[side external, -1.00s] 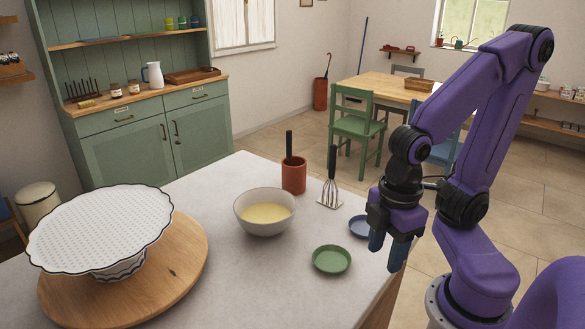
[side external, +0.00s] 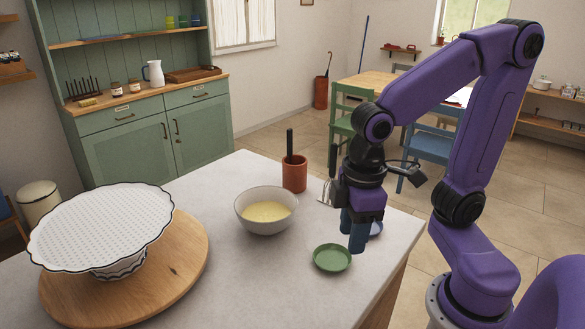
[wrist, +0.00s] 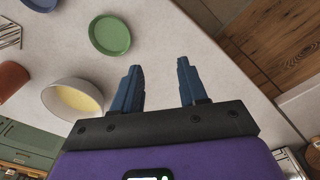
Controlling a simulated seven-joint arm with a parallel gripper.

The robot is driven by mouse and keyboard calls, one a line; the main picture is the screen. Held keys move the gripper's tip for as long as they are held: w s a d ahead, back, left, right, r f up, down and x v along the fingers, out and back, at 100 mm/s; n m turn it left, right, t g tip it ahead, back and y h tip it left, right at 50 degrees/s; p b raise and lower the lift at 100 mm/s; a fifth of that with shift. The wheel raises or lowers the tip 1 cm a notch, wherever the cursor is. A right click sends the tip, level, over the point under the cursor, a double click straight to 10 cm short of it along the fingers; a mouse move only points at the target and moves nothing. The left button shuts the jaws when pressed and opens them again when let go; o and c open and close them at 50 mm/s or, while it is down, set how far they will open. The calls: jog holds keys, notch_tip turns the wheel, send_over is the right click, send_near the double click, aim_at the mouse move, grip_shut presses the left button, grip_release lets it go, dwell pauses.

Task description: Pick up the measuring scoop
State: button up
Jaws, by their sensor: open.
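No measuring scoop can be made out for certain. A dark handle (side external: 290,142) stands up out of a terracotta cup (side external: 295,175); its lower end is hidden inside, so I cannot tell what it belongs to. My gripper (side external: 352,240) is open and empty, pointing down above the right part of the counter, beside the green dish (side external: 332,257). In the wrist view my gripper's fingers (wrist: 158,66) stand apart with bare counter between them, and the green dish (wrist: 110,35) and terracotta cup (wrist: 12,80) lie to their left.
A bowl of yellow mixture (side external: 266,212) stands left of my gripper. A white scalloped stand (side external: 100,225) on a round wooden board (side external: 185,262) fills the counter's left. The front middle of the counter is clear.

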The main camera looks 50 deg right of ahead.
jog(key=w+d+r+m+h, duration=0.1)
jog(key=w+r+m, duration=0.25)
jog(key=w, duration=0.55)
jog(key=w+d+r+m, duration=0.1)
jog(key=w+r+m, duration=0.2)
jog(key=w+m, duration=0.35)
jog(key=w+r+m+h, duration=0.1)
jog(key=w+r+m, duration=0.2)
jog(key=w, duration=0.8)
jog(key=w+d+r+m, duration=0.3)
jog(key=w+d+m, duration=0.4)
jog(key=w+d, duration=0.15)
jog(key=m+h, duration=0.1)
jog(key=m, duration=0.7)
send_over(291, 145)
jog(key=f, duration=1)
jog(key=shift+w+a+f, duration=0.15)
jog(key=shift+a+f, duration=0.1)
jog(key=shift+f, duration=0.15)
jog(key=shift+x, duration=2.55)
jog(key=shift+w, duration=0.1)
grip_shut()
